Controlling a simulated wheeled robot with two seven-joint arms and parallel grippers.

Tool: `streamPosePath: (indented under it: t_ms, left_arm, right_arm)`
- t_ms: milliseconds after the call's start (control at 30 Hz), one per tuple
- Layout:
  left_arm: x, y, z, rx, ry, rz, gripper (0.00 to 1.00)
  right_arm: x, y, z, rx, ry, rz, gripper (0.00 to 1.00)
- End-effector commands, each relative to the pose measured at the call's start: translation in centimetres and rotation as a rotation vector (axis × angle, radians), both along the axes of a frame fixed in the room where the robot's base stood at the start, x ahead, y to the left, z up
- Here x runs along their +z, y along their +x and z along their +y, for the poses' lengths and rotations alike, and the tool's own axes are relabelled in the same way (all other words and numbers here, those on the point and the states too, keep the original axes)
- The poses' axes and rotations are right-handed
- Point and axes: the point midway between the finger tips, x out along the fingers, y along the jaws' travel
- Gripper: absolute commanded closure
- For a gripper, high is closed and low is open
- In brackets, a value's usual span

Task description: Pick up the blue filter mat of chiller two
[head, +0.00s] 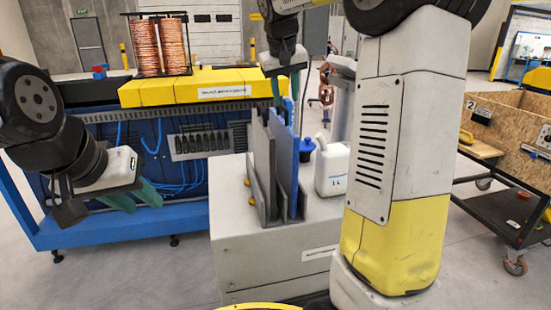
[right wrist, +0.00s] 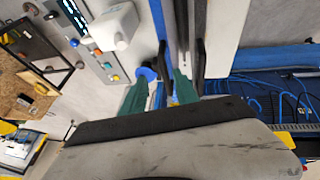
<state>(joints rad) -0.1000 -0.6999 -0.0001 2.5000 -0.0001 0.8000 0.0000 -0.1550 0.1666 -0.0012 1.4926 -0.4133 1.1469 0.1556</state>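The blue filter mat (head: 287,170) stands upright in a slotted holder on top of a grey cabinet (head: 280,255), beside a dark grey mat (head: 263,165). My right gripper (head: 285,88) points down at the blue mat's top edge, its teal fingers apart. In the right wrist view my right gripper (right wrist: 159,95) has the blue mat's edge (right wrist: 159,94) between its fingers, with gaps visible on the sides. The fingers do not appear closed on it. My left gripper (head: 130,198) is at the left, its teal fingers apart and empty, away from the mats.
Behind is a blue bench (head: 100,225) with yellow blocks (head: 185,90) and copper coils (head: 158,46). A wheeled cart with wooden boxes (head: 510,125) is at the right.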

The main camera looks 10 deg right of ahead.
Motion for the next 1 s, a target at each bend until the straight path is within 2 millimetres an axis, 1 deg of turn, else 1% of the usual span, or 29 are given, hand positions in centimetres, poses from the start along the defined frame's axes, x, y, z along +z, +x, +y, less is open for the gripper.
streamPosePath:
  t_ms: [200,333,433,633,667,700,767,833,1000]
  left_arm:
    - [0.0,0.0,0.0,0.000,0.000,0.000,0.64]
    - [0.0,0.0,0.0,0.000,0.000,0.000,0.64]
    - [0.0,0.0,0.0,0.000,0.000,0.000,0.64]
    - [0.0,0.0,0.0,0.000,0.000,0.000,0.64]
    - [0.0,0.0,0.0,0.000,0.000,0.000,0.64]
    - [0.0,0.0,0.0,0.000,0.000,0.000,0.64]
    - [0.0,0.0,0.0,0.000,0.000,0.000,0.64]
    - [0.0,0.0,0.0,0.000,0.000,0.000,0.64]
    - [0.0,0.0,0.0,0.000,0.000,0.000,0.64]
  right_arm:
    - [-3.0,1.2,0.2,0.001,0.000,0.004,0.64]
    - [-4.4,1.8,0.0,0.000,0.001,0.002,0.64]
    - [-4.9,2.1,-0.1,0.000,0.001,0.000,0.64]
    - [-5.0,2.1,-0.1,0.000,0.001,0.000,0.64]
    - [-5.0,2.1,-0.1,0.000,0.001,0.000,0.66]
    - [-5.0,2.1,-0.1,0.000,0.001,0.000,0.74]
    - [-5.0,2.1,-0.1,0.001,0.001,-0.001,0.85]
    - [-4.9,2.1,-0.1,0.001,0.001,-0.001,0.99]
    - [-4.9,2.1,-0.1,0.001,0.001,-0.001,1.00]
